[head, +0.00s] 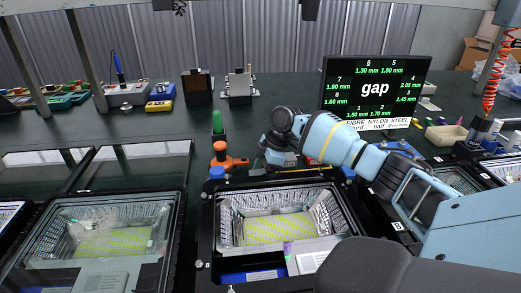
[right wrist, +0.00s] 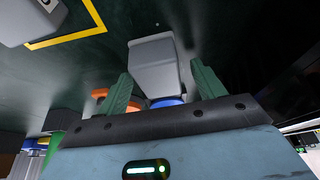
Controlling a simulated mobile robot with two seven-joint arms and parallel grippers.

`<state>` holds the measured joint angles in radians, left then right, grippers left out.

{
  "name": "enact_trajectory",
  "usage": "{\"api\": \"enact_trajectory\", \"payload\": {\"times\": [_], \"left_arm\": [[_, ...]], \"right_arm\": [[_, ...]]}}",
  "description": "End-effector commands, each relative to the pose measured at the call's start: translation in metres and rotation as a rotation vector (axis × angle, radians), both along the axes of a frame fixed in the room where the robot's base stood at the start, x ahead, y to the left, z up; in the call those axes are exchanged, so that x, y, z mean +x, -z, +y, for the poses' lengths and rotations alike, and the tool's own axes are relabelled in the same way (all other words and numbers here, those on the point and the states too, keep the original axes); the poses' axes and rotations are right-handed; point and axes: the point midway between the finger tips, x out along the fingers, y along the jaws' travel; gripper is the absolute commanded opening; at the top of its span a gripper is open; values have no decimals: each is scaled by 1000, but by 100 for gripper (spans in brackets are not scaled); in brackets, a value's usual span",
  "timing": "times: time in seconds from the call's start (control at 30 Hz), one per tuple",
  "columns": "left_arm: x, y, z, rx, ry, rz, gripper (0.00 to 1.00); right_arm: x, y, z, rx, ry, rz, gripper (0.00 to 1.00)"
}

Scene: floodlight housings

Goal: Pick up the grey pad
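A grey block (right wrist: 153,66), which looks like the grey pad, shows in the right wrist view with a blue part (right wrist: 167,102) below it. My right gripper (right wrist: 163,86) is open, its two green fingers on either side of the block; dark gaps show on the right, and I cannot tell whether the left finger touches. In the head view my right gripper (head: 279,152) points down at the bench behind the middle housing, and its own wrist hides most of the block. My left gripper is not in view.
An orange clamp-like tool (head: 228,158) and a green-topped bottle (head: 217,124) stand just left of the right gripper. The middle housing (head: 336,232) and left housing (head: 50,263) are in front. A gap-readings screen (head: 375,88) stands behind the arm. Another grey block (right wrist: 28,20) lies beyond.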

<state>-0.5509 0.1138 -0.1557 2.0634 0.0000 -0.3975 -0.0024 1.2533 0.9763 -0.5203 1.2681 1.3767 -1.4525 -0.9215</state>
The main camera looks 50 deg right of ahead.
Motion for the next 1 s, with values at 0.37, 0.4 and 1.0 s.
{"api": "enact_trajectory", "payload": {"times": [0.37, 0.4, 1.0], "left_arm": [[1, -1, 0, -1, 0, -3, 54], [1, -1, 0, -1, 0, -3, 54], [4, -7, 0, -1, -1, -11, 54]], "right_arm": [[0, -1, 0, 1, 0, -1, 20], [0, -1, 0, 1, 0, -1, 20], [1, -67, 0, 1, 0, -6, 20]]}}
